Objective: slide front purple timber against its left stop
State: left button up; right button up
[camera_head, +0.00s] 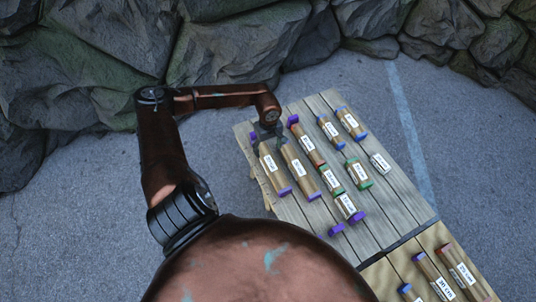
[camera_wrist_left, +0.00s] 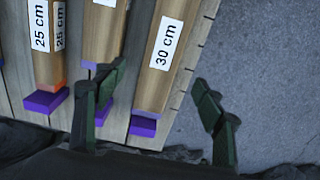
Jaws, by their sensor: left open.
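The leftmost purple-marked timber (camera_head: 272,169) lies lengthwise on the plank table, with purple at both ends. In the left wrist view it reads 30 cm (camera_wrist_left: 160,60), and its end is at a purple block (camera_wrist_left: 143,124). A second timber (camera_head: 299,168) lies beside it, its label partly cut off in the wrist view. A short timber (camera_head: 345,206) lies nearer, with purple pieces (camera_head: 336,229) by it. I cannot tell which is the front one. My left gripper (camera_head: 268,134) is open over the far end of the leftmost timber, its fingers (camera_wrist_left: 160,84) either side of it.
Other labelled timbers with blue (camera_head: 331,130), red (camera_head: 306,144) and green (camera_head: 358,173) ends lie to the right. A second table section (camera_head: 395,280) holds more timbers. Rocks (camera_head: 240,45) stand behind; pavement surrounds the table.

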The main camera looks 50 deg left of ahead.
pick_arm(q)
jog(key=shift+r, duration=1.3)
